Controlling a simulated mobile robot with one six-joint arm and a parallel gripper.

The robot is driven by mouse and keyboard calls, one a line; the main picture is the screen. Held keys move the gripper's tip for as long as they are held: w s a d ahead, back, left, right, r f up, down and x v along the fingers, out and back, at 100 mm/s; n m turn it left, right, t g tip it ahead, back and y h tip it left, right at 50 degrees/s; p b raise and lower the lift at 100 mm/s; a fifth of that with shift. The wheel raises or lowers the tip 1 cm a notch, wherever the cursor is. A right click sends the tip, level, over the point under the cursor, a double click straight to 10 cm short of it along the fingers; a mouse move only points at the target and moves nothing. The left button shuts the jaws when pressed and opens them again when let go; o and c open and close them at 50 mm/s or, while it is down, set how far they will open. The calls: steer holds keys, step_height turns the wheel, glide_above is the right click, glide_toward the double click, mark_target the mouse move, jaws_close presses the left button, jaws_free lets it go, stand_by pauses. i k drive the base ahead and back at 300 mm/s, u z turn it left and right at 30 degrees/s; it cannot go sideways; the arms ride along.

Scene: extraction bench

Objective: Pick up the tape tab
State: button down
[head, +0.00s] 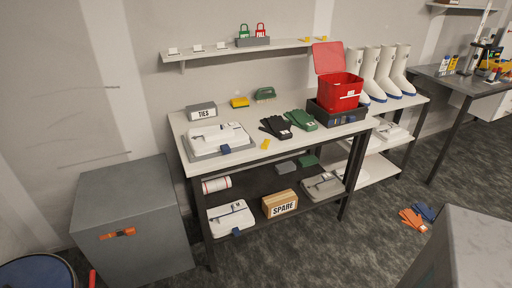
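A small flat yellow piece (265,143), which looks like a tape tab, lies near the front edge of the white bench top (240,163). It is between a white folded item on a grey tray (221,149) and a pair of black gloves (276,127), apart from both. Two small yellow pieces (307,39) also sit on the wall shelf at its right end; I cannot tell if they are tape too. My gripper is not in view.
A TIES box (201,111), green gloves (301,120) and an open red box (339,92) stand on the bench. A SPARE box (280,204) is on the lower shelf. A grey cabinet (130,205) stands left. Gloves (413,220) lie on the floor at right.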

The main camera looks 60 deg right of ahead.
mark_target(265, 145)
steer(key=u, duration=0.95)
steer(key=k, duration=0.75)
steer(key=z, duration=2.05)
steer(key=i, duration=0.2)
steer(key=u, duration=0.6)
